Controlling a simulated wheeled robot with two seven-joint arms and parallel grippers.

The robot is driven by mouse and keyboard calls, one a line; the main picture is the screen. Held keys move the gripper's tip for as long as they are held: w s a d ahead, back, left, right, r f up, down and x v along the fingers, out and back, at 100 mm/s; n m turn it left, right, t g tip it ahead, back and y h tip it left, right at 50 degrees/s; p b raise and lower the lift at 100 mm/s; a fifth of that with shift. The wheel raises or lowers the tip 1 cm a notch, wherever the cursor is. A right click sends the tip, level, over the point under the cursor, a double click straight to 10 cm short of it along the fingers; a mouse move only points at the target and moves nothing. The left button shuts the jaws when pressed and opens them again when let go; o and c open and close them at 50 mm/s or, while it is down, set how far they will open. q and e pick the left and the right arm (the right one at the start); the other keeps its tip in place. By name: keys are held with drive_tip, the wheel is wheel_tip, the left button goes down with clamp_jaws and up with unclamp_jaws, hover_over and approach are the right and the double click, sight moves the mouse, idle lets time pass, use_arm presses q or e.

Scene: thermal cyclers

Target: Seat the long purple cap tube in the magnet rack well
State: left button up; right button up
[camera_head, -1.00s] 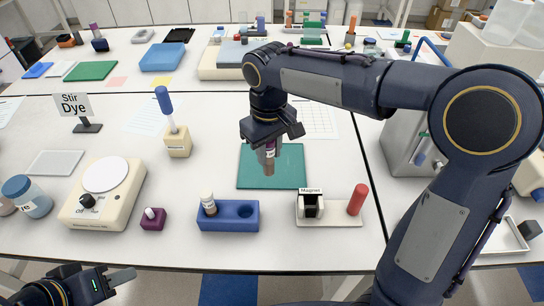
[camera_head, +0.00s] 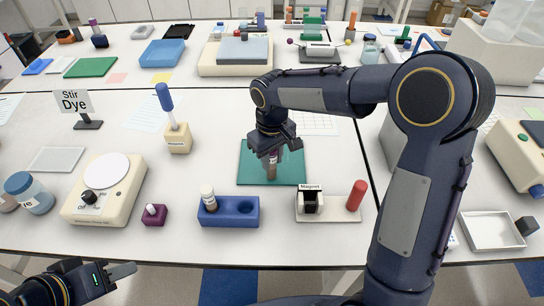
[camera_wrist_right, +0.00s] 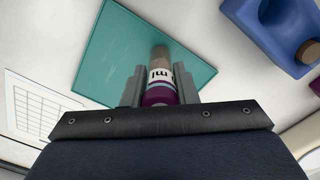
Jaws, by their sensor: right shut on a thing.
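My right gripper (camera_head: 271,152) is shut on the purple cap tube (camera_head: 271,171) and holds it upright over the green mat. In the right wrist view the tube (camera_wrist_right: 159,72) sits between the two fingers (camera_wrist_right: 160,88), with its purple cap nearest the palm and its brownish lower end pointing away. The magnet rack (camera_head: 310,205), labelled Magnet, stands on a pale base to the right and nearer the front edge, apart from the tube. Its well is hard to make out. My left gripper (camera_head: 122,271) is at the bottom left, away from these things; its jaw gap is unclear.
The green mat (camera_head: 247,175) lies flat under the tube. A blue block (camera_head: 228,218) with a brown-bottomed vial stands left of the rack. A red cylinder (camera_head: 356,195) stands at the rack base's right end. A stirrer (camera_head: 105,200) and small purple block (camera_head: 154,214) are further left.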

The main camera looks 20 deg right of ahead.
drive_tip(key=o, duration=1)
drive_tip(key=shift+f, duration=0.1)
